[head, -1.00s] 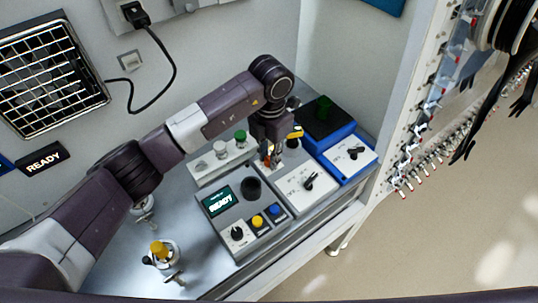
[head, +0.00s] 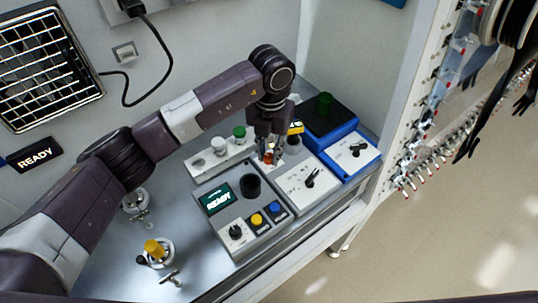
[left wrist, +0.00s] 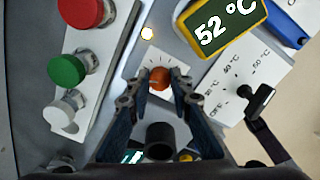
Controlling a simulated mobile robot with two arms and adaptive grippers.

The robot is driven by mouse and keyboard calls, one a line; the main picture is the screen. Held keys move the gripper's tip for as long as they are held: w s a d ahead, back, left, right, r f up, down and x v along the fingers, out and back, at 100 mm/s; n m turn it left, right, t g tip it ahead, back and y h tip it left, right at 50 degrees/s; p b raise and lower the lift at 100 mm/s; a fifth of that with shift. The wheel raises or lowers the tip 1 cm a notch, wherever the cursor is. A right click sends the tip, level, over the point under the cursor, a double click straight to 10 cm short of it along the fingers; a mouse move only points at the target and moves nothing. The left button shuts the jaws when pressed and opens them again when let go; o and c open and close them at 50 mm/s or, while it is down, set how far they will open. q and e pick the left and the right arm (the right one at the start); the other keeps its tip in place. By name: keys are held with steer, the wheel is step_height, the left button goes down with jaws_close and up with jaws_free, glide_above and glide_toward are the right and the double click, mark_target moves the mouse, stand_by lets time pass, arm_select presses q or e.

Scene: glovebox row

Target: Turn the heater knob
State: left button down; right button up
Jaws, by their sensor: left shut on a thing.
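The heater unit's white panel (head: 297,192) carries a black pointer knob (head: 311,181). In the left wrist view the black knob (left wrist: 258,100) stands beside a scale marked in °C, right of my fingers and apart from them. A yellow-framed display (left wrist: 226,26) reads 52 °C. My left gripper (head: 268,158) points down behind the READY device. Its fingers are shut on a small rounded orange piece (left wrist: 159,78), which shows over a white square with dark marks. What lies under the orange piece is hidden. My right gripper is in neither view.
The grey READY device (head: 205,217) with a black round well (head: 251,186) stands in front. A white strip with green and white caps (head: 207,163) is left of the gripper. A blue unit (head: 339,142) with its own knob is at right. Clamps stand on the bench at left.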

mark_target(270, 156)
arm_select(q)
steer(key=shift+n, duration=0.7)
steer(key=shift+w+r+b, duration=0.1)
steer(key=shift+b, duration=0.2)
steer(key=c, duration=1.7)
jaws_free()
steer(key=shift+c, duration=0.2)
step_height(270, 156, up, 12)
steer(key=shift+d, duration=0.1)
